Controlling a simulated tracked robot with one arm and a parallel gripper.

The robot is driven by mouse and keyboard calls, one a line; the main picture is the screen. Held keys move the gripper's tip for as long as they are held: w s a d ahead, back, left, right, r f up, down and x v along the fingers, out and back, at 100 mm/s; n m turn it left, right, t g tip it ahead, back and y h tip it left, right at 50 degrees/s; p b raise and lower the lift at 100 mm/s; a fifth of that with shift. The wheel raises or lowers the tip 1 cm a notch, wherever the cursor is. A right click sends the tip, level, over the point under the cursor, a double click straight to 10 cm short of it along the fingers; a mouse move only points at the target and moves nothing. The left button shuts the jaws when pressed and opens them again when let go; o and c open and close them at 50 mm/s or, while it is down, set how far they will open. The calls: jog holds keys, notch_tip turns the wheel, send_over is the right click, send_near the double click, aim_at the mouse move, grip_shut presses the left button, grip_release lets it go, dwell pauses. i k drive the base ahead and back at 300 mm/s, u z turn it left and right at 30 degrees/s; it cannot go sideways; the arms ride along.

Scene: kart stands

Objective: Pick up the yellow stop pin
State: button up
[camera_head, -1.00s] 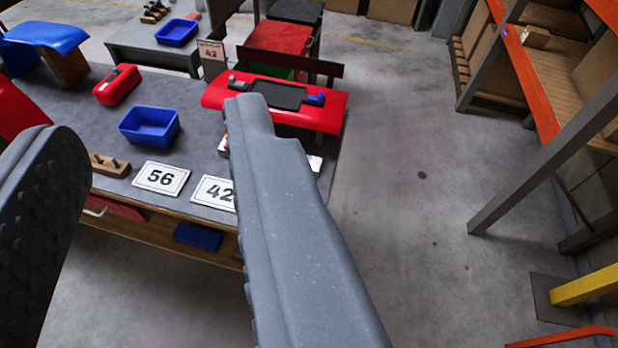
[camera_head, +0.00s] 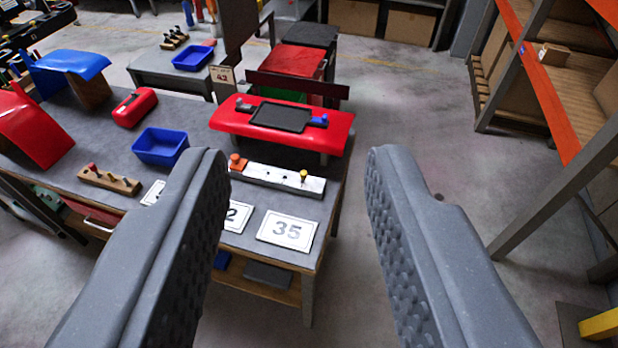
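The yellow stop pin (camera_head: 303,176) stands upright near the right end of a pale metal block (camera_head: 272,177) on the grey workbench. Only its small yellow head shows clearly. An orange knob (camera_head: 237,161) sits at the block's left end. My gripper (camera_head: 288,158) is open and empty, with one finger on each side of the view. The pin and most of the block appear in the gap between the fingers, farther off than the fingertips. The left finger hides part of the bench.
A red panel with a black tray (camera_head: 283,119) stands just behind the block. A blue bin (camera_head: 161,146), a wooden pin holder (camera_head: 109,180) and number cards (camera_head: 287,231) lie on the bench. Orange shelving (camera_head: 545,95) stands at right. Floor between bench and shelving is clear.

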aim_at(303, 174)
jog(key=z, duration=0.05)
jog(key=i, duration=1)
jog(key=u, duration=0.05)
